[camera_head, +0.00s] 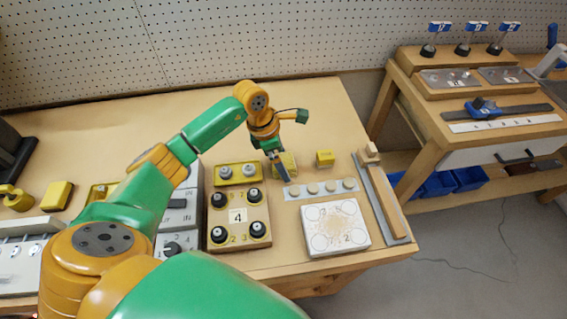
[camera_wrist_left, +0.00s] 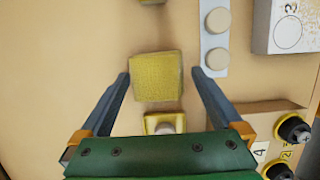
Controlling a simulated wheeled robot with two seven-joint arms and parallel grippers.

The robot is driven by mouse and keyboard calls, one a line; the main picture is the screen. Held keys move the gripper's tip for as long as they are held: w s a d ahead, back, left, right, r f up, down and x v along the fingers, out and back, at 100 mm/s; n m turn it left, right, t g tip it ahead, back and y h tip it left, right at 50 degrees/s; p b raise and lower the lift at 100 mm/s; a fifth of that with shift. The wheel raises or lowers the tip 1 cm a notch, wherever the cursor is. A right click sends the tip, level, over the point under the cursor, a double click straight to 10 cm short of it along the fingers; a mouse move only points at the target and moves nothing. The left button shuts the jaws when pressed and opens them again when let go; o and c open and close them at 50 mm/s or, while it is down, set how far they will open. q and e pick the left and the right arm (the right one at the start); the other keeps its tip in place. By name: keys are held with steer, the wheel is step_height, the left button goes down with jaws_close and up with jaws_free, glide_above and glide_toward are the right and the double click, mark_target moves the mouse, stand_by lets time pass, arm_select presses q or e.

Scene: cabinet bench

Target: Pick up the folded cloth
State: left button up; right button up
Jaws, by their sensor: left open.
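The folded cloth (camera_wrist_left: 157,77) is a yellow, woven-looking square pad lying on the wooden bench. In the left wrist view it sits between the two fingers of my left gripper (camera_wrist_left: 161,73), with a gap on each side. In the head view the cloth (camera_head: 291,164) shows partly behind my left gripper (camera_head: 284,174), which points down over it. The left gripper is open and holds nothing. How far the fingertips are above the bench is hard to tell. My right gripper is in neither view.
A yellow block (camera_head: 325,158) lies right of the cloth. A grey strip with round discs (camera_head: 321,188), a white numbered plate (camera_head: 335,228), a board with black knobs (camera_head: 238,217) and a yellow tray (camera_head: 238,174) stand close by. The bench behind is clear.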

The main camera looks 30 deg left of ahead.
mark_target(285, 162)
arm_select(q)
steer(key=c, duration=1.2)
steer(key=shift+r, duration=0.1)
steer(key=shift+r, duration=0.25)
steer(key=v, duration=0.3)
steer(key=shift+r, duration=0.1)
steer(key=s+a+r+b, duration=0.5)
steer(key=s+r, duration=0.4)
steer(key=s, duration=0.3)
steer(key=shift+a+r, duration=0.15)
steer(key=shift+a, duration=0.35)
